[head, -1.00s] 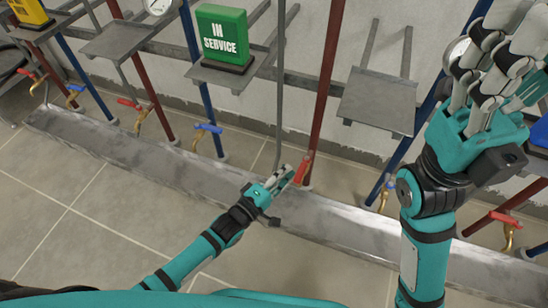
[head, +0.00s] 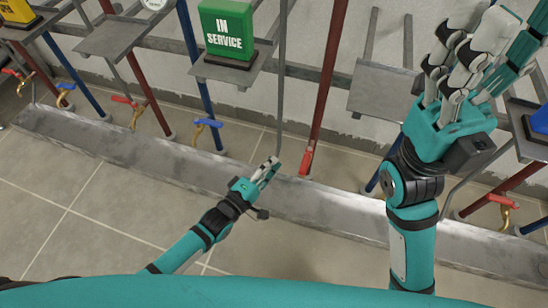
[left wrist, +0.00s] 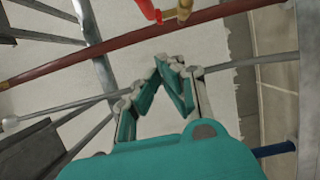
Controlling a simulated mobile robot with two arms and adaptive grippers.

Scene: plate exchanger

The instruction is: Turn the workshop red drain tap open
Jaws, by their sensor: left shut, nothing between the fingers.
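A red-handled drain tap (head: 306,161) sits low on the red pipe in the middle of the head view, its handle lying nearly along the pipe. In the left wrist view a red handle (left wrist: 147,9) and a brass tap body (left wrist: 184,9) show at the top edge, partly cut off. My left gripper (head: 273,165) is just left of the red handle, with a small gap, and its fingertips (left wrist: 172,66) are shut and empty. My right gripper (head: 467,65) is raised at the right, away from the tap; its finger opening is unclear.
A metal trough (head: 130,155) runs along the floor below the pipes. Other red taps (head: 125,100) and blue taps (head: 207,123) are on neighbouring pipes. A green IN SERVICE sign (head: 228,30) stands on a shelf above. Tiled floor in front is clear.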

